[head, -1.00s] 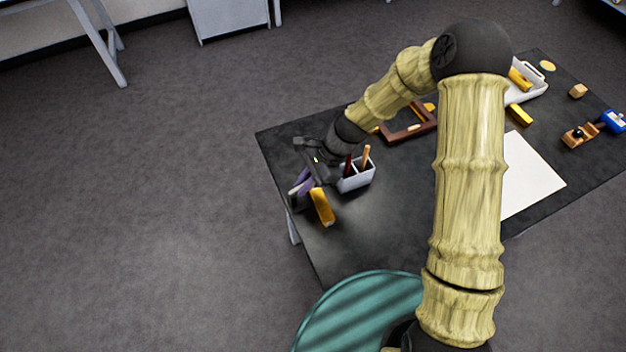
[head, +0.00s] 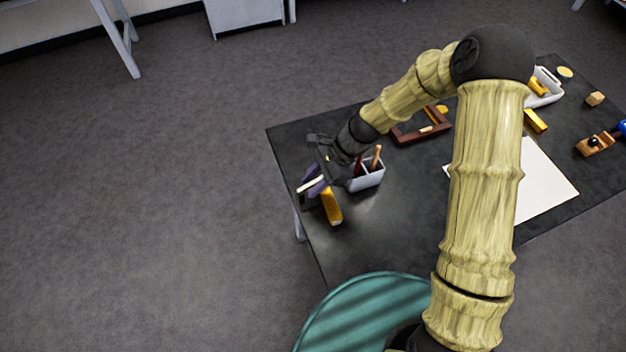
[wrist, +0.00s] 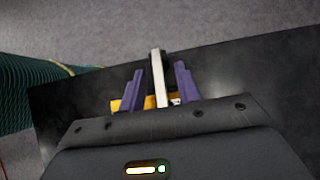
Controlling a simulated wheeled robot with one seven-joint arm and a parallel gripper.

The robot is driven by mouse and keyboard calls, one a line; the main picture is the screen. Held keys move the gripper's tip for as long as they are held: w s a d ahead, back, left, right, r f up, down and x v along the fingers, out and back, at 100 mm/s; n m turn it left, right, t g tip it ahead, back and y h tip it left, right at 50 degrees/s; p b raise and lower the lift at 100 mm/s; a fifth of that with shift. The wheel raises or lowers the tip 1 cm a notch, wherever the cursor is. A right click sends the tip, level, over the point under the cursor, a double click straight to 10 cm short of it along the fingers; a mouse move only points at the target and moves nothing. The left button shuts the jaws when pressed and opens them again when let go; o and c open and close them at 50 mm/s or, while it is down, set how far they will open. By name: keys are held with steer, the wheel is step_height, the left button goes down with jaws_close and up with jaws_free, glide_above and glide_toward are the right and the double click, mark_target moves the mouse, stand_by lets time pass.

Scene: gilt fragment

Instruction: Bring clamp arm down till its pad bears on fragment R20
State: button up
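My gripper (wrist: 159,84) has two purple fingers standing apart, one on each side of a pale bar with a dark side, which looks like the clamp arm (wrist: 157,80). Narrow gaps show between the bar and both fingers. In the head view my gripper (head: 313,181) is at the table's left edge, and the pale bar (head: 309,185) slants there. A gold block (head: 331,206), probably fragment R20, lies just right of and below the bar. Part of it shows behind the left finger in the wrist view (wrist: 119,105). Pad contact is hidden, and no label is readable.
A grey pen holder (head: 367,178) stands close right of my gripper. A brown frame (head: 404,137), a white sheet (head: 545,190), a gold bar (head: 535,121), a white tray (head: 549,85) and a wooden block tool (head: 594,146) lie farther right. A teal round seat (head: 350,310) is in front.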

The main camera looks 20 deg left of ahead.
mark_target(314, 181)
step_height(314, 181, up, 10)
steer(key=shift+b, duration=0.65)
steer(key=c, duration=0.3)
steer(key=d+n+t+h, duration=0.1)
steer(key=d, duration=0.3)
steer(key=d+n+t+h, duration=0.1)
steer(key=d, duration=0.4)
steer(key=w+d+r+n+t+h, duration=0.1)
steer(key=d+n, duration=0.1)
steer(key=d, duration=0.3)
steer(key=shift+d+r+t, duration=0.1)
steer(key=shift+d+t, duration=0.15)
steer(key=shift+t, duration=0.05)
jaws_close()
steer(key=s+d+r+n+t+h, duration=0.1)
steer(key=s+d+n, duration=0.1)
steer(key=d, duration=0.5)
steer(key=s+d+r+n+t+h, duration=0.1)
steer(key=s+d+r+n+t, duration=0.1)
steer(key=d, duration=0.6)
steer(key=shift+s+d+n+t+h, duration=0.15)
steer(key=shift+s+n+t+h, duration=0.35)
steer(key=shift+n, duration=0.6)
steer(key=shift+r, duration=0.1)
